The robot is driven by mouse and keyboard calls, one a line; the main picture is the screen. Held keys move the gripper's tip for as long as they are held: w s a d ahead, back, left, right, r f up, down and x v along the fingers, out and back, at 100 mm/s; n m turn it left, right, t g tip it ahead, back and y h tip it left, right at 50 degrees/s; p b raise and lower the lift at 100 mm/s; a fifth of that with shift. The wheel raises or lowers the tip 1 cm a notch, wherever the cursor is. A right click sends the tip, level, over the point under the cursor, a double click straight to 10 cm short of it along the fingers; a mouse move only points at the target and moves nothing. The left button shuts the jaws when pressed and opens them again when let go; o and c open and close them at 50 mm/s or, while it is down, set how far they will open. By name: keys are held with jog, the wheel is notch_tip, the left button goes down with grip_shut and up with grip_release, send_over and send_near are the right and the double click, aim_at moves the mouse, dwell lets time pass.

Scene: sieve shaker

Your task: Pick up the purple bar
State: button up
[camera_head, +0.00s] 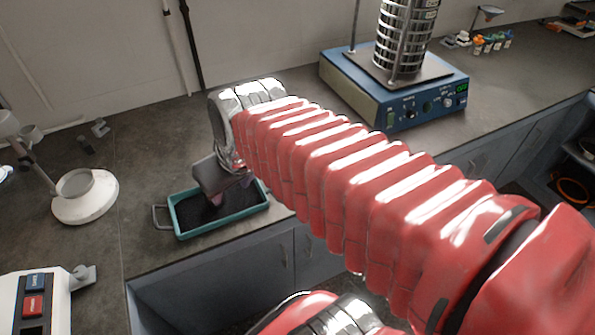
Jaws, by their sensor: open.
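My gripper (215,192) hangs at the end of my red arm, above a teal tray (222,224) filled with dark grains (195,216). It points down and is open; its fingertips are small and partly lost against the dark grains. I cannot make out a purple bar clearly. It may be hidden behind my gripper or arm, or in the grains.
A blue sieve shaker (398,112) with a metal sieve stack (403,38) stands behind my arm. A white round-based device (84,196) is at left, with a boxed switch panel (35,303) in front. Small bottles (490,43) stand at back right. The counter's front edge runs below the tray.

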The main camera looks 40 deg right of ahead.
jog(key=w+d+f, duration=0.2)
jog(key=d+f, duration=0.1)
jog(key=d, duration=0.6)
jog(key=w+d+f+m, duration=0.1)
jog(key=w+d+f, duration=0.2)
jog(key=d, duration=0.6)
jog(key=w+d+f+m, duration=0.1)
jog(key=d+f, duration=0.3)
jog(key=d, duration=0.5)
jog(key=shift+w+d+f+g+h, duration=0.2)
jog(key=shift+w+g+h, duration=0.1)
jog(key=shift+w, duration=0.45)
jog(key=shift+x, duration=4.3)
jog(key=shift+s, duration=0.1)
jog(key=shift+a+x, duration=0.15)
jog(key=shift+x, duration=0.85)
jog(key=shift+a+x, duration=0.15)
jog(key=shift+x, duration=0.9)
jog(key=shift+d+f, duration=0.1)
jog(key=shift+f, duration=0.55)
jog(key=shift+c, duration=0.2)
